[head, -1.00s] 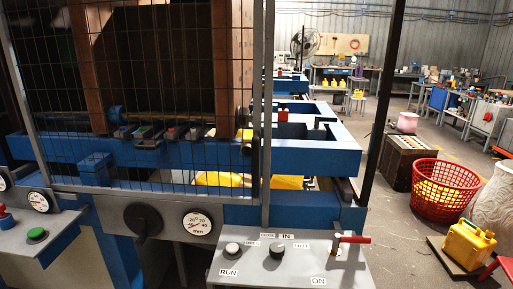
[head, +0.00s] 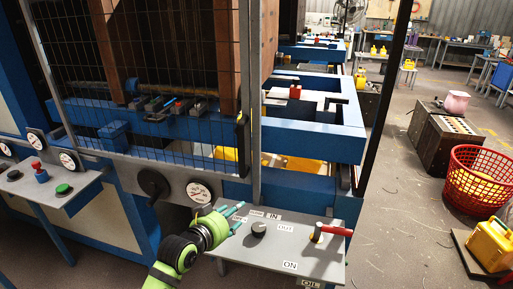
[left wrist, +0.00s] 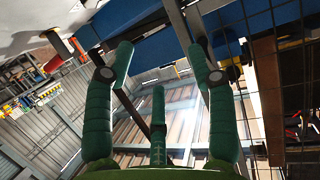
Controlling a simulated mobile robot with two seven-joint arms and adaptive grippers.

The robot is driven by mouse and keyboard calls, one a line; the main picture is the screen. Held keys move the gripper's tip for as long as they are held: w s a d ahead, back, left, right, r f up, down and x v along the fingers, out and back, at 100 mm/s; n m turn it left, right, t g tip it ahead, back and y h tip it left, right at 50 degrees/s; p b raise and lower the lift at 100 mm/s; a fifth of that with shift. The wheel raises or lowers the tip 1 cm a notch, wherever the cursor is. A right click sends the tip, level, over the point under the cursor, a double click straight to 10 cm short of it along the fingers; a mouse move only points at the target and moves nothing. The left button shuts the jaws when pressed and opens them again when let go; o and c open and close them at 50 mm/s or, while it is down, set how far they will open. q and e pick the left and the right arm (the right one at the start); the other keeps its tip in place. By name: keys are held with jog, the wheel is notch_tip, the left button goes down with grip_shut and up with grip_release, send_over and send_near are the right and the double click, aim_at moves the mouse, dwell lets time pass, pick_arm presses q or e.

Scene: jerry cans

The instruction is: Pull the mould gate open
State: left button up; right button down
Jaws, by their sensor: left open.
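The mould gate (head: 165,95) is a dark wire-mesh panel in a grey frame, standing upright in front of the blue moulding machine. A small dark handle with a yellow mark (head: 241,130) shows on its right edge. My left gripper (head: 234,213) is green with teal fingers, and it is open and empty. It is below the gate's lower right corner, over the control panel, and apart from the handle. In the left wrist view, its spread fingers (left wrist: 160,72) point upward with nothing between them, and the mesh (left wrist: 242,28) shows at the upper right. My right gripper is out of view.
The grey control panel (head: 240,262) carries knobs and a red lever (head: 333,231). A dial (head: 199,192) and a black round knob (head: 152,184) sit under the gate. A red basket (head: 480,180) and a yellow jerry can (head: 493,243) stand at the right. The floor between is mostly clear.

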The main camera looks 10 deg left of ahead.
aim_at(241, 148)
pick_arm(q)
jog(key=w+r+t, duration=0.1)
jog(key=w+r, duration=0.1)
jog(key=r, duration=0.2)
jog(key=w+a+r+t, duration=0.1)
jog(key=w+r, duration=0.2)
jog(key=r, duration=0.2)
jog(key=w+r+t+h, duration=0.1)
jog(key=w+r, duration=0.1)
jog(key=r, duration=0.2)
jog(key=shift+w+a+r+t, duration=0.25)
jog(key=shift+a+t, duration=0.1)
jog(key=shift+t, duration=0.05)
jog(key=shift+w+d+p, duration=0.15)
jog(key=shift+w+p, duration=0.2)
jog(key=shift+p, duration=0.1)
jog(key=p+x, duration=0.1)
jog(key=x, duration=0.3)
jog(key=shift+w+f, duration=0.1)
jog(key=shift+w, duration=0.05)
jog(key=shift+w+d, duration=0.1)
jog(key=shift+w, duration=0.6)
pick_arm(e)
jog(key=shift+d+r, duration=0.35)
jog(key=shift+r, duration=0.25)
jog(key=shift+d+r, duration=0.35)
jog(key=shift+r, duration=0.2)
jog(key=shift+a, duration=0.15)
